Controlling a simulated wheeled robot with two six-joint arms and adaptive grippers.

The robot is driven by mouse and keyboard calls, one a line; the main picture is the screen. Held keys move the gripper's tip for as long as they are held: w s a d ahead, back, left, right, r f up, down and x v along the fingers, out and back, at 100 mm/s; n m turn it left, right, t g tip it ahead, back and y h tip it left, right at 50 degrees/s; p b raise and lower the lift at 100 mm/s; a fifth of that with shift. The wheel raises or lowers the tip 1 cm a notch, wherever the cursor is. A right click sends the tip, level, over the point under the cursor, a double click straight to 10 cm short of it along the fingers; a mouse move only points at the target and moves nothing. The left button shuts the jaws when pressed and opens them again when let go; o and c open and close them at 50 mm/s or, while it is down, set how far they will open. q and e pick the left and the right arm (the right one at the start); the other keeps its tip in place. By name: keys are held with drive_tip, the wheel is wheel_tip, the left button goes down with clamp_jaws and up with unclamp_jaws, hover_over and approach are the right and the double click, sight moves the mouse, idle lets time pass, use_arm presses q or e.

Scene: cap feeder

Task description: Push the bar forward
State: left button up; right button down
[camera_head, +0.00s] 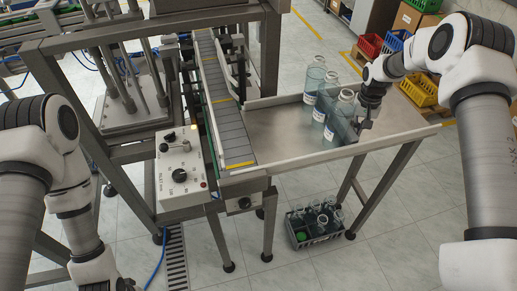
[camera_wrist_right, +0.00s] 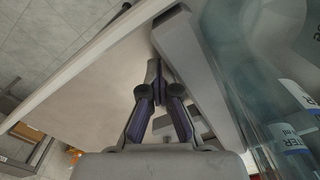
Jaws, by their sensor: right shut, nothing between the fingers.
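The grey bar (camera_wrist_right: 195,65) runs diagonally through the middle of the right wrist view, beside clear bottles. My right gripper (camera_wrist_right: 157,68) is shut and empty, with its fingertips close alongside the bar; I cannot tell whether they touch it. In the head view my right gripper (camera_head: 364,125) is low over the metal table, to the right of the bottles. Several clear bottles with white labels (camera_head: 326,98) stand upright in a line on the table. My left gripper is out of view.
The metal table (camera_head: 283,128) has raised rims and open surface left of the bottles. A conveyor (camera_head: 229,125) adjoins it on the left, beside a control box (camera_head: 183,172). A crate of bottles (camera_head: 304,238) sits on the floor below.

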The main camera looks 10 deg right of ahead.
drive_tip(key=a, duration=1)
drive_tip(key=s+a+p, duration=0.1)
drive_tip(key=a, duration=0.9)
drive_tip(key=s+a+p, duration=0.1)
drive_tip(key=a, duration=0.9)
drive_tip(key=shift+s, duration=0.15)
drive_tip(key=shift+r+p, duration=0.3)
drive_tip(key=shift+r, duration=0.1)
drive_tip(key=r+p, duration=0.1)
drive_tip(key=r, duration=0.1)
drive_tip(key=d+r+p, duration=0.1)
drive_tip(key=r, duration=0.1)
drive_tip(key=shift+r+p, duration=0.35)
drive_tip(key=shift+d+r, duration=0.2)
drive_tip(key=shift+r, duration=0.55)
drive_tip(key=shift+d+r, duration=0.15)
drive_tip(key=shift+r, duration=0.65)
drive_tip(key=shift+d+r, duration=0.2)
drive_tip(key=shift+r, duration=0.55)
